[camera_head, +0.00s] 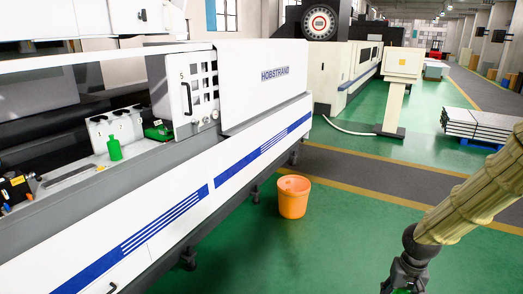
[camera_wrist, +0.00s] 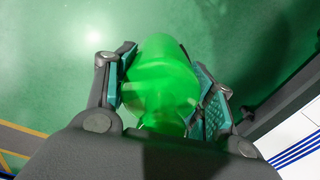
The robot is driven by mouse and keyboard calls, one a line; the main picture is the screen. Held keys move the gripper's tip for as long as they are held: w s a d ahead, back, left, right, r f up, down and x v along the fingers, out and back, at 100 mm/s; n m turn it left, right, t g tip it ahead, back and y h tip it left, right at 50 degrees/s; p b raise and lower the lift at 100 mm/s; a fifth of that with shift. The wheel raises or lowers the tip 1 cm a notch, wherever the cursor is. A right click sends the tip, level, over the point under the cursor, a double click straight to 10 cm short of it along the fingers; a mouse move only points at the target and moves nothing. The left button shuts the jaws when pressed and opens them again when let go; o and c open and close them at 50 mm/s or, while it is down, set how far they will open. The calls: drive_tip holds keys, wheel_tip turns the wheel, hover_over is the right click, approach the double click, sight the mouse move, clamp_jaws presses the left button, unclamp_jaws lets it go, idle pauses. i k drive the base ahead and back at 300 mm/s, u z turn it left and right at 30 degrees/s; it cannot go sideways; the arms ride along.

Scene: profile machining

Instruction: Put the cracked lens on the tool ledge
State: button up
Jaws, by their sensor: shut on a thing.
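My gripper (camera_wrist: 163,88) is shut on a rounded, bright green object (camera_wrist: 160,62) in the wrist view, with a teal-padded finger on each side. The object looks like a bottle or similar body; I cannot make out a cracked lens. In the head view my gripper (camera_head: 403,276) is at the bottom right, over the green floor, cut by the picture edge; its load is not seen there. The grey ledge (camera_head: 150,160) of the white machine is at the left, well apart from my gripper. A green bottle (camera_head: 114,149) stands upright on it.
The ledge also bears a green item (camera_head: 157,132) and a dark case (camera_head: 15,188) at far left. A machine door (camera_head: 192,95) stands behind the ledge. An orange bucket (camera_head: 293,198) is on the floor between the machine and my arm. Stacked panels (camera_head: 475,125) lie at the right.

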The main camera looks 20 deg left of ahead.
sight(144, 148)
drive_tip(key=u, duration=0.3)
drive_tip(key=i, duration=1.15)
drive_tip(key=u, duration=1.55)
drive_tip(key=i, duration=0.6)
drive_tip(key=u, duration=0.6)
